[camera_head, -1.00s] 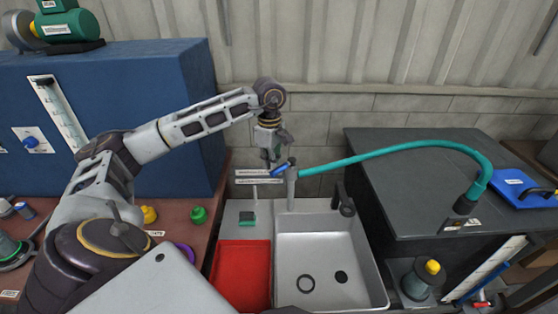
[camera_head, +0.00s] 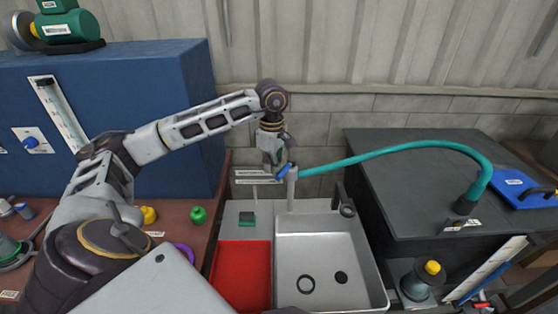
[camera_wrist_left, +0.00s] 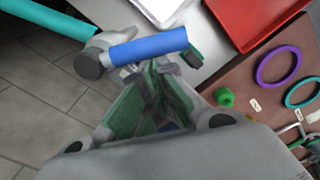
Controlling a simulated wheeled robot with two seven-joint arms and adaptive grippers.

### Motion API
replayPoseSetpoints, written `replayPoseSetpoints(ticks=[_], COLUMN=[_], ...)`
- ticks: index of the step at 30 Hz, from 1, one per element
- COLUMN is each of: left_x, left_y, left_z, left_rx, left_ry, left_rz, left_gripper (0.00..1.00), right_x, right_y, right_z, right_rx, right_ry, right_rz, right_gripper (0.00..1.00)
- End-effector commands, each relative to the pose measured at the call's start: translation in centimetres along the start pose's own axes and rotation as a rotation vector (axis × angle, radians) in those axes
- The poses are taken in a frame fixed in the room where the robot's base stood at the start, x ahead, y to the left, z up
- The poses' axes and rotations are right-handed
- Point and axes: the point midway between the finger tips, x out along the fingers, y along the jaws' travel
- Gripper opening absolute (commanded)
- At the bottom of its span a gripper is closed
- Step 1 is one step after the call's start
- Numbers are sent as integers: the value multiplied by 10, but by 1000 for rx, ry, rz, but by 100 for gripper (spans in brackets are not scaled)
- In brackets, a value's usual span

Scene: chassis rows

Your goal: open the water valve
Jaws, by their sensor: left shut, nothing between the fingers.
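The water valve has a blue lever handle (camera_head: 285,169) on top of a grey standpipe (camera_head: 292,188) at the back of the sink. In the left wrist view the blue handle (camera_wrist_left: 148,46) lies across the picture, just beyond my fingertips, with a round grey valve body at its left end. My left gripper (camera_head: 272,171) is shut and empty, pointing down right beside the handle; it also shows in the left wrist view (camera_wrist_left: 155,72). I cannot tell whether the fingers touch the handle. My right gripper is not in view.
A teal hose (camera_head: 400,146) runs from the standpipe to the dark bench (camera_head: 385,190) at right. The grey sink (camera_head: 325,250) and red tray (camera_head: 240,275) lie below. A blue cabinet (camera_head: 140,110) stands at left. A dark faucet (camera_head: 343,202) stands right of the standpipe.

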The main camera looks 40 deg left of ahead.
Motion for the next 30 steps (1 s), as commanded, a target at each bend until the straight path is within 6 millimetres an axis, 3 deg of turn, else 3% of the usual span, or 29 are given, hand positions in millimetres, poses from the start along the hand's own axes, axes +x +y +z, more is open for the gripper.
replayPoseSetpoints(ticks=[13, 30], left_x=[-27, -61], left_y=[0, 0], left_z=[0, 0], left_rx=[0, 0], left_ry=[-1, -1], left_rz=[1, 1], left_gripper=[0, 0], right_x=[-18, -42], right_y=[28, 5], right_z=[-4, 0], right_rx=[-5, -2], right_ry=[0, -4], right_rz=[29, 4], right_gripper=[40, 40])
